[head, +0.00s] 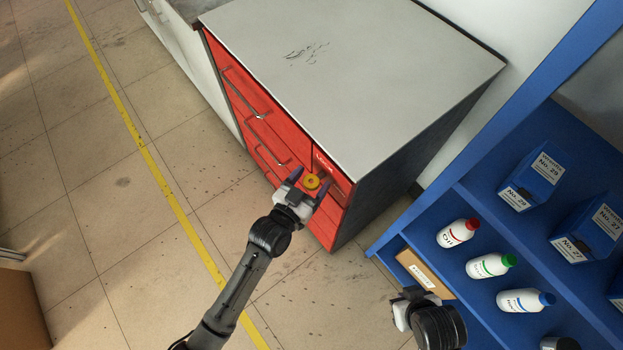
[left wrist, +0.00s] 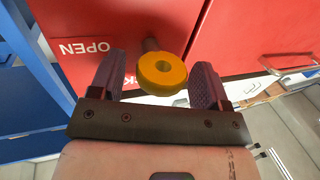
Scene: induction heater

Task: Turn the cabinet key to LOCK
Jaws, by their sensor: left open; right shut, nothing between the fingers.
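The red cabinet (head: 262,130) has a grey top. A round yellow key (head: 311,182) with a hole in its middle sticks out of the cabinet front on a dark shaft. My left gripper (head: 309,180) is open, with its fingers on either side of the yellow key; the left wrist view also shows the key (left wrist: 162,73) between the fingers, apparently not clamped. White "OPEN" lettering (left wrist: 85,47) shows upside down on the red panel. Other lettering is partly hidden behind the key and finger. My right gripper (head: 416,304) is shut and empty near the blue shelf, partly hidden by its wrist.
A blue shelf (head: 480,205) at the right holds white bottles (head: 490,265) with coloured caps, blue bins (head: 533,178) and a cardboard box (head: 425,274). Drawer handles (head: 243,95) stick out left of the key.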

